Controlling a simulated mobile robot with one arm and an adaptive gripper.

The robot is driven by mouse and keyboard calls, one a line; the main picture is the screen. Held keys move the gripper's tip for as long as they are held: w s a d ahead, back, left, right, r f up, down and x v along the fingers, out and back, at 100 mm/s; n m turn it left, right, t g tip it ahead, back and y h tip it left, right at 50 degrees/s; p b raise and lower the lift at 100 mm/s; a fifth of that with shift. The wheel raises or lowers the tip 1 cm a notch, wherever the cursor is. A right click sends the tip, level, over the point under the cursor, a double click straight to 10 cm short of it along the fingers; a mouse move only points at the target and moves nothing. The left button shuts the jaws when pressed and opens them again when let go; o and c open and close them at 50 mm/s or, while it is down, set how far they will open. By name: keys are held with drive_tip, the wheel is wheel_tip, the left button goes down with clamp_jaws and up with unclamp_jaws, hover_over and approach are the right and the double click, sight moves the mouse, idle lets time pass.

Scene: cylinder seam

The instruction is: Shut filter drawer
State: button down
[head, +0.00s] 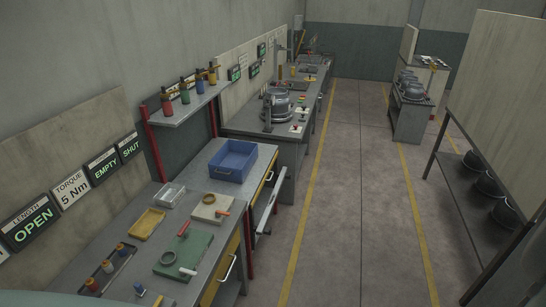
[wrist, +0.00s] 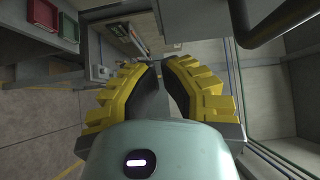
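Along the bench front in the head view, one drawer (head: 269,204) stands pulled out toward the aisle, its pale front showing a handle. A yellow-fronted drawer (head: 228,268) with a pale bar handle sits nearer, in line with the bench front. I cannot read a label that marks either one as the filter drawer. My gripper (wrist: 162,64) shows in the wrist view with thick yellow ribbed fingers. Its tips come nearly together, with nothing seen held between them. It is not visible in the head view, so its distance from the drawer cannot be told.
The bench top (head: 150,190) holds a blue bin (head: 233,160), a green mat (head: 184,255), a yellow tray (head: 147,224) and small tools. A red post (head: 250,235) stands at the bench front. The aisle floor (head: 340,220) is clear. A rack (head: 475,185) stands right.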

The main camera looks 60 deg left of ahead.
drive_tip(key=shift+w+d+b, duration=0.95)
drive_tip(key=shift+d+b, duration=0.2)
drive_tip(key=shift+d, duration=0.05)
